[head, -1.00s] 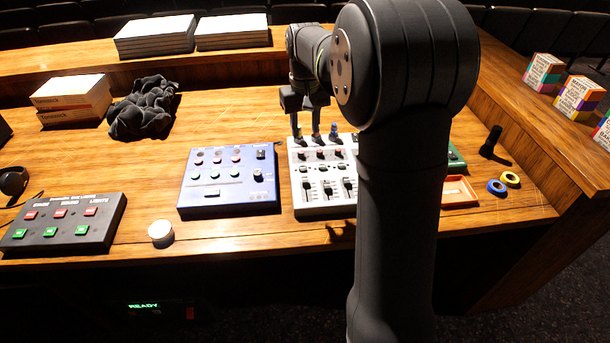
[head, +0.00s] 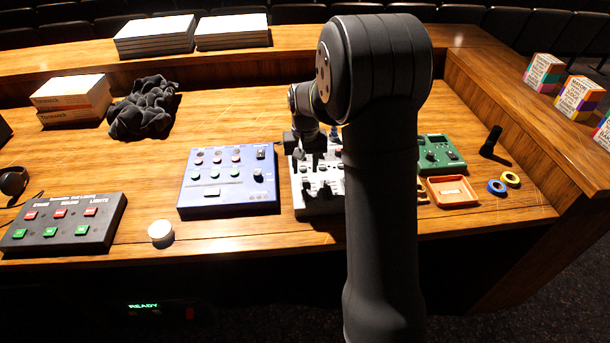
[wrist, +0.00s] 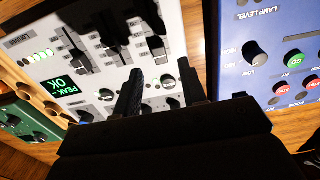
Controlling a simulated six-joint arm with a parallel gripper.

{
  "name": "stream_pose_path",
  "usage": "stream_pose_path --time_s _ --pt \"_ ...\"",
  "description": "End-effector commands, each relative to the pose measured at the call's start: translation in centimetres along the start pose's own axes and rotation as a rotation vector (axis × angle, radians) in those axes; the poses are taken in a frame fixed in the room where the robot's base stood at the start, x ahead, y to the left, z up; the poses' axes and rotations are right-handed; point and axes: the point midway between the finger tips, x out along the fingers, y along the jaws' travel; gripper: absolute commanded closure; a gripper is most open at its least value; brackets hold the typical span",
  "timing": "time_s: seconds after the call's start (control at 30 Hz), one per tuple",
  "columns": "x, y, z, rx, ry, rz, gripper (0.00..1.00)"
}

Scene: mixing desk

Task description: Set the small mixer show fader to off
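The small white mixer (head: 318,203) stands on the desk, partly hidden behind my arm in the head view. In the wrist view its panel (wrist: 92,77) appears turned round, with several knobs, a lit green display and three dark fader slots with caps. I cannot read which fader is the show fader. One fader cap (wrist: 156,44) lies just beyond my fingertips, apart from them in the picture. My gripper (wrist: 161,68) is over the mixer, its two dark fingers apart with nothing seen between them.
A blue control box (head: 228,183) stands close to the mixer's left. A green box (head: 438,153) and an orange tray (head: 452,192) are to its right. A black button box (head: 66,222) is farther left. Open desk lies behind the mixer.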

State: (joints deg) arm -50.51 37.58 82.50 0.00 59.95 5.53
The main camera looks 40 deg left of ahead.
Motion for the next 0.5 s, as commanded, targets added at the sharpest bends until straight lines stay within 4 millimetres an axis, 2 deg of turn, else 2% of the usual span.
stream_pose_path --time_s 0.03,0.2,0.5 --pt "1.1 0.0 0.0 0.000 -0.003 0.000 0.62" --pt "3.3 0.0 0.0 0.000 -0.002 0.000 0.62" --pt "4.4 0.0 0.0 0.000 0.000 0.000 0.62"
